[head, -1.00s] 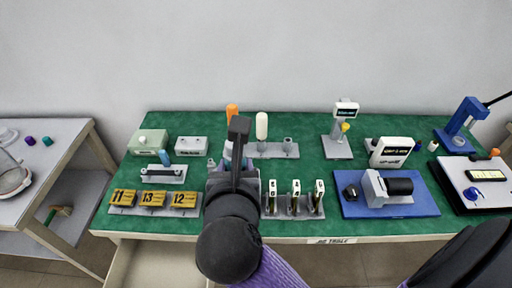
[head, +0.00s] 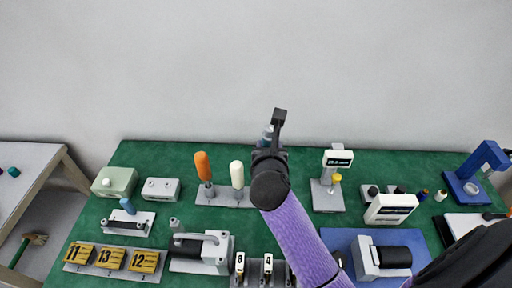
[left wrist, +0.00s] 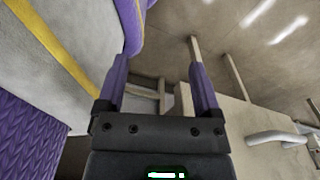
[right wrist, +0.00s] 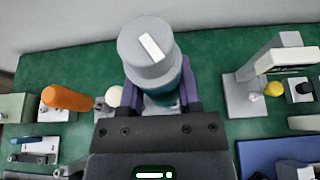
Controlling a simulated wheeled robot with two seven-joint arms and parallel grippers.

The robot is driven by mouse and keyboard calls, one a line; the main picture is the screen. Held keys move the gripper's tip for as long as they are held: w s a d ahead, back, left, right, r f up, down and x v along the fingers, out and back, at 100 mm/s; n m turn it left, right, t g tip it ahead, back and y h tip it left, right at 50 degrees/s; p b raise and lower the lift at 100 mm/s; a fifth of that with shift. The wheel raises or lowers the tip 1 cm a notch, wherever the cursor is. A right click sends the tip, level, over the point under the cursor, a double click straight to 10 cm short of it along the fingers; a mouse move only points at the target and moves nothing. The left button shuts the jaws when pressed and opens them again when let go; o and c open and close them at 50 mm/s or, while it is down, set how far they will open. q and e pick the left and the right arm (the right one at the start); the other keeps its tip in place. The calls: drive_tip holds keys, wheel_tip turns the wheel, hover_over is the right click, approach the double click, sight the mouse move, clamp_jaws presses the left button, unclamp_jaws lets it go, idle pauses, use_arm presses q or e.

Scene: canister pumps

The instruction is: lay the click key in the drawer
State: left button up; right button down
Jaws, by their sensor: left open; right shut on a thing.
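My right gripper (head: 270,145) is raised over the green bench, in front of the wall. In the right wrist view it (right wrist: 160,95) is shut on the click key (right wrist: 150,50), which has a grey round cap with a white bar and a teal body. The cap points up toward that camera; the lower end is hidden. My left gripper (left wrist: 158,85) is open and empty, away from the bench top. A beige panel with a grey bar handle (left wrist: 275,137) at the right of the left wrist view may be the drawer front; the drawer's inside is not seen.
A grey rack (head: 222,196) holds an orange-handled and a white-handled tool; its right end is hidden by my arm. A grey clamp device (head: 200,250), number blocks (head: 112,258) and a display stand (head: 330,185) stand nearby. A side table (head: 30,165) is at left.

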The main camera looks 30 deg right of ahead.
drive_tip(key=shift+w+d+f, duration=0.15)
drive_tip(key=shift+w+d, duration=0.1)
drive_tip(key=shift+d, duration=0.4)
drive_tip(key=shift+a, duration=0.1)
drive_tip(key=shift+f, duration=0.2)
wheel_tip(320, 180, down, 6)
drive_tip(key=b, duration=0.3)
drive_tip(key=shift+b, duration=0.35)
use_arm(q)
drive_tip(key=f, duration=0.1)
drive_tip(key=f+b, duration=0.1)
drive_tip(key=f, duration=0.3)
drive_tip(key=shift+s+a, duration=0.25)
drive_tip(key=shift+a, duration=0.1)
use_arm(e)
drive_tip(key=shift+f, duration=0.95)
drive_tip(key=shift+c, duration=1.1)
unclamp_jaws()
